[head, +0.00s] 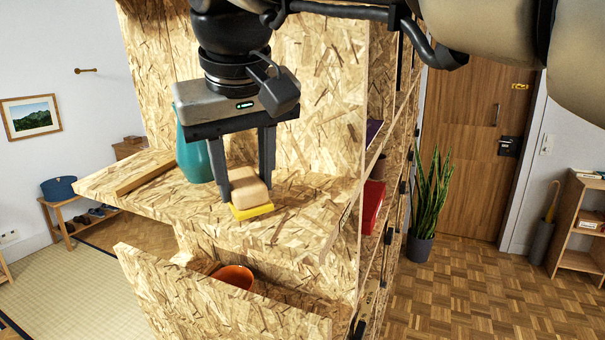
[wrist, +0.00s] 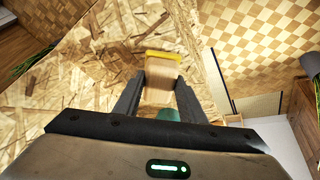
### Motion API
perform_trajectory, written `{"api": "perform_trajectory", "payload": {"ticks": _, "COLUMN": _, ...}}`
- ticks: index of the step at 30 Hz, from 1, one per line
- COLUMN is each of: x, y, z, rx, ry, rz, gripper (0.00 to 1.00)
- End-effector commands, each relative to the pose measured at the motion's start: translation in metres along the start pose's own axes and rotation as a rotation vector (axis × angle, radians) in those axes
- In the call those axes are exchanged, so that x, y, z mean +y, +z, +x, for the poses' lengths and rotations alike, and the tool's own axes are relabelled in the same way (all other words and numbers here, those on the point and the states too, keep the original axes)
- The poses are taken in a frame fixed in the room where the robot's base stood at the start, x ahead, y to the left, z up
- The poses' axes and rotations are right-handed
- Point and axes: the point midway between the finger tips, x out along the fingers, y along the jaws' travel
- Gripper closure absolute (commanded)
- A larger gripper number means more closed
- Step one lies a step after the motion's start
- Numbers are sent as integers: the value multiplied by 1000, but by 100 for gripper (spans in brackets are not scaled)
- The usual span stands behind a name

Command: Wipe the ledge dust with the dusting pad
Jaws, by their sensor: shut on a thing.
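The dusting pad (head: 249,188) is a tan block with a yellow underside. My gripper (head: 247,193) is shut on its block, one finger on each side, pointing down. The pad is over the front part of the chipboard ledge (head: 305,205), with its yellow face at or very near the surface; I cannot tell whether it touches. In the wrist view the pad (wrist: 161,80) sits between the fingers, its yellow edge at the far end. I cannot make out dust against the speckled board.
A teal vase (head: 192,155) stands on the ledge, close behind and left of my gripper. A wooden strip (head: 145,177) lies at the ledge's left. An orange bowl (head: 234,277) sits in the compartment below. An upright chipboard panel (head: 310,90) rises behind; the ledge's right side looks clear.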

Motion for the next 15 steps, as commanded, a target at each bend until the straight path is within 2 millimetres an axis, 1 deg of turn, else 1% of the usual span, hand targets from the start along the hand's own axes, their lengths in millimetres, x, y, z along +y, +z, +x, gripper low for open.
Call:
{"api": "perform_trajectory", "payload": {"ticks": 12, "x": 0, "y": 3, "z": 8, "rx": 1, "ry": 0, "rz": 0, "gripper": 88}}
{"api": "perform_trajectory", "payload": {"ticks": 15, "x": 0, "y": 2, "z": 7, "rx": 1, "ry": 0, "rz": 0, "gripper": 88}}
